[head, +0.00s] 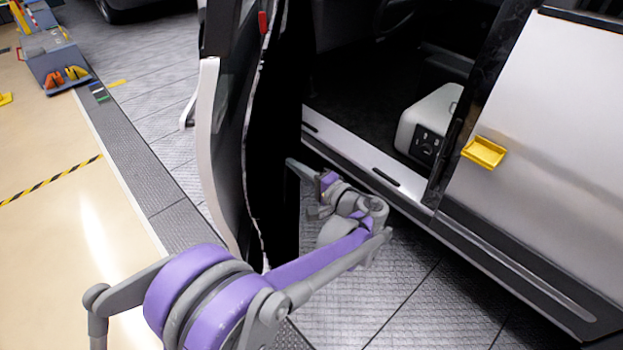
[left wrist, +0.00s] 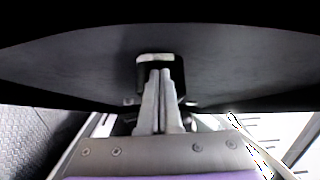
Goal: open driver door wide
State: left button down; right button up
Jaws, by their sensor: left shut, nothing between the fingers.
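The driver door (head: 282,120) stands swung out from the car in the head view, seen nearly edge-on, with its black inner side facing the doorway. My left arm reaches past the door's lower part into the gap between door and car. My left gripper (head: 296,167) is shut and empty, close to the door's inner side. In the left wrist view its fingers (left wrist: 160,88) are pressed together, tips in front of a small pale-edged recess on the dark door panel (left wrist: 235,60). I cannot tell whether they touch it. My right gripper is out of view.
The sill (head: 365,170) and a white seat base (head: 428,125) show in the open doorway. A silver rear door with a yellow handle (head: 484,152) is at right. Grey floor plates (head: 400,290) lie below. A grey-blue cart (head: 55,60) stands far left.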

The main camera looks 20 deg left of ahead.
aim_at(267, 159)
pick_arm(q)
jog(key=a, duration=0.1)
jog(key=s+a, duration=0.1)
jog(key=a, duration=0.2)
jog(key=shift+s+b, duration=0.25)
jog(key=shift+b, duration=0.1)
jog(key=s+a, duration=0.5)
jog(key=a, duration=0.8)
jog(key=s+a+p, duration=0.1)
jog(key=s+a, duration=0.4)
jog(key=a, duration=0.8)
jog(key=s+a+p, duration=0.1)
jog(key=s+a, duration=0.4)
jog(key=a, duration=0.8)
jog(key=shift+s+a, duration=0.15)
jog(key=shift+a, duration=0.15)
